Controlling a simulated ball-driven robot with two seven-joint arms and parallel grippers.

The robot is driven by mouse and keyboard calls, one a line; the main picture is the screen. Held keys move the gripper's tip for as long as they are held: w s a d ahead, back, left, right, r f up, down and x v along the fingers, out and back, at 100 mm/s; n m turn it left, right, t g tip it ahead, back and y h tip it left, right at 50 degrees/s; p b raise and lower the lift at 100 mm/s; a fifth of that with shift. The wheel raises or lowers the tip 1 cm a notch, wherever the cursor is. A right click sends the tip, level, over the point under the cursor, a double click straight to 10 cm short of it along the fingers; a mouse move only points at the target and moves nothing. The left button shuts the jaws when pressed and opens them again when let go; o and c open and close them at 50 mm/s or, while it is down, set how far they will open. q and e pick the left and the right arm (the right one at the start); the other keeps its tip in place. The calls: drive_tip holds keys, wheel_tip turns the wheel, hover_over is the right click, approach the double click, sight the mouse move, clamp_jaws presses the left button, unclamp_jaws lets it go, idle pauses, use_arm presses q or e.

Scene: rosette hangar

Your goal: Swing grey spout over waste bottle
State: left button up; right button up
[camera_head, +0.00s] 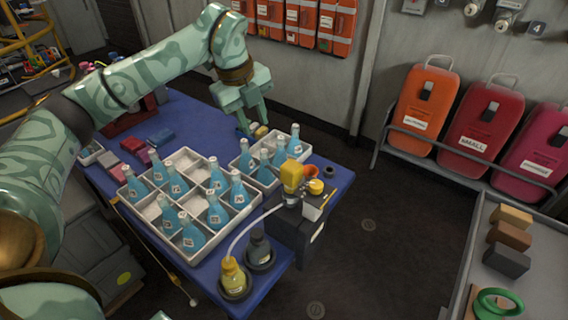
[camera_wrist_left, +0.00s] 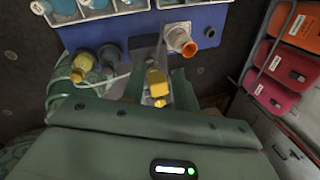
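A pale grey curved spout (camera_head: 252,226) runs from the dark dispenser (camera_head: 290,222) at the table's right corner. Its free end is over the yellow bottle (camera_head: 233,277). A dark grey bottle (camera_head: 258,248), perhaps the waste bottle, stands just right of the yellow one. A yellow block (camera_head: 292,176) tops the dispenser. My left gripper (camera_head: 256,126) is open, beyond the dispenser and pointing down. In the left wrist view, a yellow piece (camera_wrist_left: 157,82) shows between its spread fingers; I cannot tell its distance. My right gripper is out of view.
White crates (camera_head: 182,245) of blue bottles fill the blue table (camera_head: 205,108) behind and left of the spout. Small red and blue boxes (camera_head: 133,144) lie at left. A grey bench (camera_head: 473,255) with blocks stands right, across open floor (camera_head: 385,220).

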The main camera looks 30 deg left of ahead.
sight(272, 170)
use_arm(q)
drive_tip(key=b+x, duration=0.5)
drive_tip(key=x, duration=1)
drive_tip(key=shift+w+d, duration=0.1)
drive_tip(key=shift+w+f, duration=0.1)
drive_tip(key=shift+f, duration=0.45)
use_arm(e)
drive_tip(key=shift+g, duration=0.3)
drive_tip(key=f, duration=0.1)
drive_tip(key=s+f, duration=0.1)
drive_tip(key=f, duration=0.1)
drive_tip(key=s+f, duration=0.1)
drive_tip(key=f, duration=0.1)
use_arm(q)
clamp_jaws()
